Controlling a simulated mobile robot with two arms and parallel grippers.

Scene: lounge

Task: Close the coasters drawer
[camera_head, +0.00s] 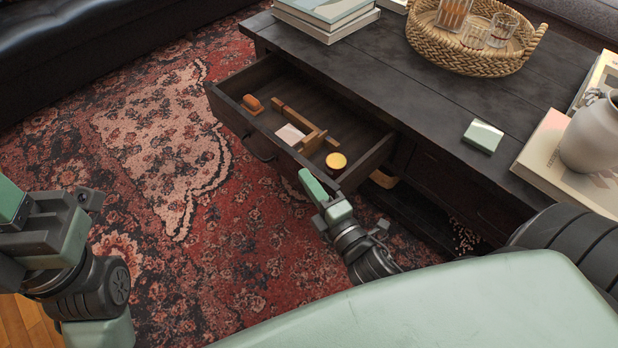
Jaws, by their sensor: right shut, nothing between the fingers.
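The coasters drawer (248,128) is pulled out from the dark wooden coffee table (395,88). Inside it are a small orange-brown item (252,104), a pale square piece (290,134), a wooden piece (312,137) and a round yellow-topped item (336,161). My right gripper (311,187) is shut and empty, just in front of the drawer's near front corner. I cannot tell whether it touches the drawer front. My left gripper (15,208) is at the left edge, partly cut off, well away from the drawer; its fingertips do not show clearly.
A patterned red rug (230,250) covers the floor. A black sofa (90,45) stands at top left.

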